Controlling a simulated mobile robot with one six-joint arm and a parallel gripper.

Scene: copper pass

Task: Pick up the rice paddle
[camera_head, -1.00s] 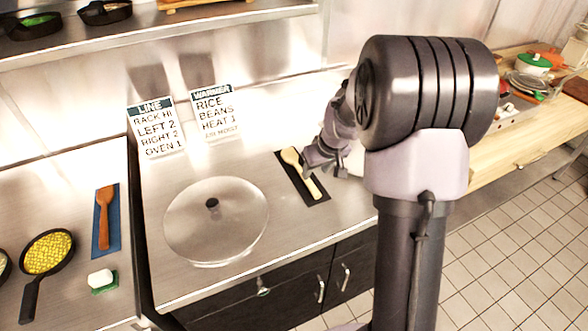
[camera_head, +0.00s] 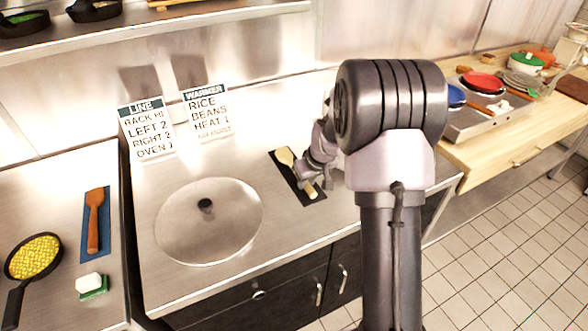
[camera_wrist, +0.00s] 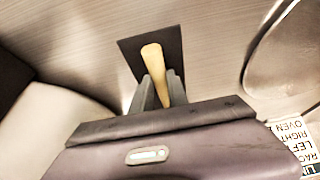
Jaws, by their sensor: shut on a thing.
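The rice paddle (camera_head: 285,157) is pale wood and lies over a dark rectangular mat (camera_head: 280,167) on the steel counter, right of the round lid. My gripper (camera_head: 308,186) is at the paddle's handle and hides part of it. In the wrist view the paddle (camera_wrist: 152,55) sticks out from between the two fingers of my gripper (camera_wrist: 160,92), which are shut on it. The dark mat (camera_wrist: 133,47) shows behind it. I cannot tell whether the paddle is clear of the mat.
A round steel lid with a black knob (camera_head: 225,240) lies left of the mat. Two sign cards, one headed WARMER (camera_head: 208,110), stand behind. On the left are a brown spatula (camera_head: 93,225), a pan of corn (camera_head: 35,255) and a sponge (camera_head: 90,284). A wooden counter (camera_head: 500,150) is at right.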

